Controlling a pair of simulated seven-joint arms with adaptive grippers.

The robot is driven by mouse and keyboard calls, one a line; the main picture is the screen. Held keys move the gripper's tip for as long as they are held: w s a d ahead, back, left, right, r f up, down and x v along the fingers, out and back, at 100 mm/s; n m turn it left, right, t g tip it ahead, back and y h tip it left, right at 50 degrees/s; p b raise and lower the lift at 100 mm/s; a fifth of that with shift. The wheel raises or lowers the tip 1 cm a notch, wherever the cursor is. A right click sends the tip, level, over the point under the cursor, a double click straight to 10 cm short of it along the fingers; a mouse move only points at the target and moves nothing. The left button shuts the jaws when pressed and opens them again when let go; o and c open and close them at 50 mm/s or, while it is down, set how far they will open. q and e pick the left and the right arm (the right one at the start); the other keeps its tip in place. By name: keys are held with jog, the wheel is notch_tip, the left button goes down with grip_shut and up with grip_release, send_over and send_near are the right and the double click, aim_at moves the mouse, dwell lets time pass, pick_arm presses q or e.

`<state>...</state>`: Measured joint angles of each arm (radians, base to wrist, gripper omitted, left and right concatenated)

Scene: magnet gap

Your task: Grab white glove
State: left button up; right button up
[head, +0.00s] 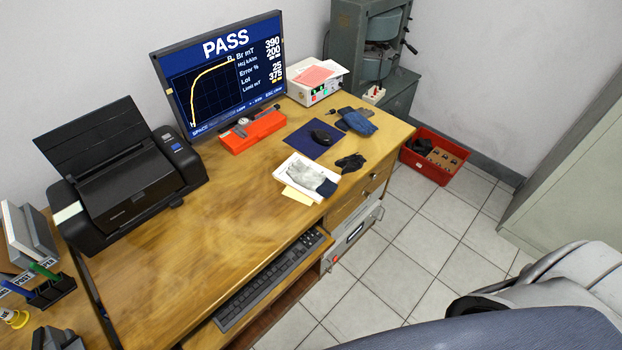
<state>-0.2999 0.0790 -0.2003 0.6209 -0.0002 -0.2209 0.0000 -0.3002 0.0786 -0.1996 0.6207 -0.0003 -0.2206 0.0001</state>
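A white-grey glove (304,174) with a dark end lies in a shallow white tray (283,178) on the wooden desk, right of the desk's middle. A small black item (350,162), perhaps another glove, lies on the desk to the right of the tray. Neither of my grippers can be made out in the head view.
On the desk (190,235) stand a black printer (125,190), a monitor (220,75) reading PASS, an orange case (253,132), a mouse (320,137) on a dark blue pad and a blue cloth item (358,121). A keyboard (268,282) sits below the front edge. A chair (500,330) stands in front.

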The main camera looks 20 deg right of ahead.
pick_arm(q)
jog(key=o, duration=1.2)
jog(key=shift+w, duration=0.1)
